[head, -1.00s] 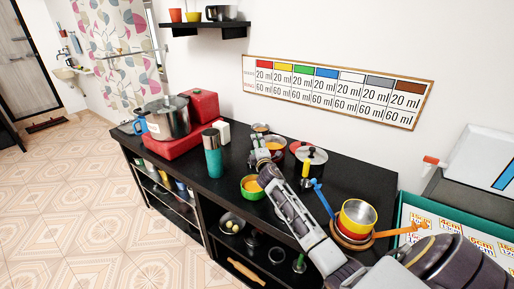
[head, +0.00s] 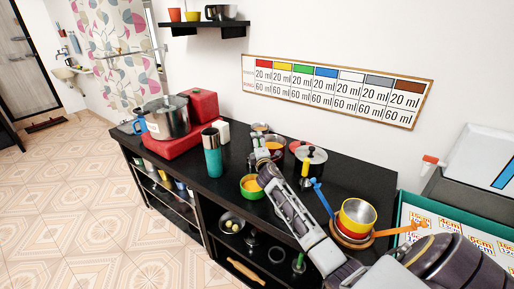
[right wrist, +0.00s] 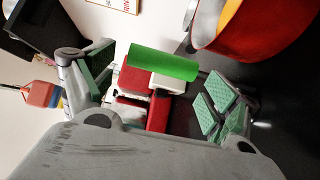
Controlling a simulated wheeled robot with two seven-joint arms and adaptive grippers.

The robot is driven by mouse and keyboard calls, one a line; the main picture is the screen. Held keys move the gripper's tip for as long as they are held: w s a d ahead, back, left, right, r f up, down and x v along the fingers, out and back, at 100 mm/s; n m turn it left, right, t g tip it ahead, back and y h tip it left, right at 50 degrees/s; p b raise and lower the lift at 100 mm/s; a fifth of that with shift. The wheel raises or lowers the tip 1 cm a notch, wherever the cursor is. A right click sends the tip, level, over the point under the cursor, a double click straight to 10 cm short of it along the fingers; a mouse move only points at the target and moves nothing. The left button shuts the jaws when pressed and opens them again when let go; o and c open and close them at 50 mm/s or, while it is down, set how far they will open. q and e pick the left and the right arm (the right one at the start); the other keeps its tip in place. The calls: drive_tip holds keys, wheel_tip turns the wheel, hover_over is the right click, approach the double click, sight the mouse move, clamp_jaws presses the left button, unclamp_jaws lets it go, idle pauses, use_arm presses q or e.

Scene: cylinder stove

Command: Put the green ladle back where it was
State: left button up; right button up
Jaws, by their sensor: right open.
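A green cylinder (right wrist: 165,62), which looks like the green ladle's handle, shows between the fingers in the right wrist view; the rest of it is hidden or out of frame. My right gripper (right wrist: 155,88) is open, with its green-padded fingers apart on either side of the gap. I cannot tell whether the cylinder touches a finger. In the head view my right gripper (head: 259,143) is over the black counter (head: 335,183), near the bowls at its back, and the ladle cannot be made out there. My left gripper is not in view.
A red bowl (right wrist: 245,35) is close to the right finger. A green bowl (head: 251,188), a teal bottle (head: 213,160) and a white box (head: 222,131) stand nearby.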

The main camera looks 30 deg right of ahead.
drive_tip(key=shift+r, duration=0.1)
drive_tip(key=shift+v, duration=5.95)
drive_tip(key=shift+s, duration=0.1)
